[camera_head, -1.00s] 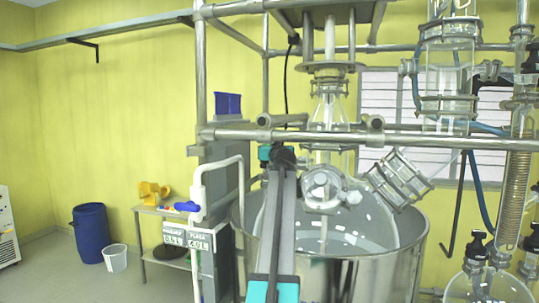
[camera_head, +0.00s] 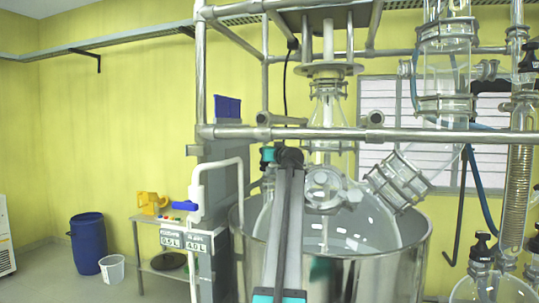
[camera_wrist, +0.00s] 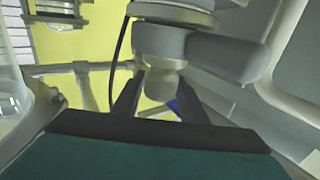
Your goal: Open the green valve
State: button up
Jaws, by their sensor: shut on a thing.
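In the wrist view, my gripper (camera_wrist: 160,90) points away from the camera, with a dark finger on each side of a pale grey stub. It is shut on this grey stub (camera_wrist: 158,78), which hangs below a larger rounded grey fitting (camera_wrist: 205,52). No clearly green valve shows in either view. In the head view, my arm rises in front of the steel vessel, and its far end is near the horizontal rail; the fingers and the held part are hidden there.
A steel vessel (camera_head: 395,262) with glassware stands behind my arm. A steel rail (camera_head: 450,136) crosses above it. Glass flasks (camera_head: 490,288) stand at right. A small table (camera_head: 150,219), blue bin (camera_head: 87,243) and white bucket (camera_head: 113,268) stand at left, with open floor nearby.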

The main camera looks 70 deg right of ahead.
jog(key=o, duration=0.9)
jog(key=shift+c, duration=0.2)
jog(key=m+g+h+p, duration=0.1)
jog(key=p, duration=0.3)
jog(key=shift+a+r+g, duration=0.1)
jog(key=shift+r+g, duration=0.05)
jog(key=shift+g, duration=0.15)
jog(key=m+g+h+p, duration=0.1)
jog(key=m+g+p, duration=0.1)
jog(key=p, duration=0.5)
jog(key=shift+g+h, duration=0.3)
jog(key=shift+g, duration=0.1)
jog(key=shift+w+m+g+p, duration=0.1)
jog(key=shift+m+g+p, duration=0.2)
jog(key=shift+p, duration=0.6)
jog(key=shift+f, duration=0.2)
jog(key=shift+g, duration=0.3)
jog(key=shift+m+g+h, duration=0.4)
jog(key=shift+m+g, duration=0.2)
jog(key=shift+f+b, duration=0.2)
jog(key=shift+b, duration=0.85)
jog(key=shift+g+b, duration=0.3)
jog(key=shift+b, duration=0.05)
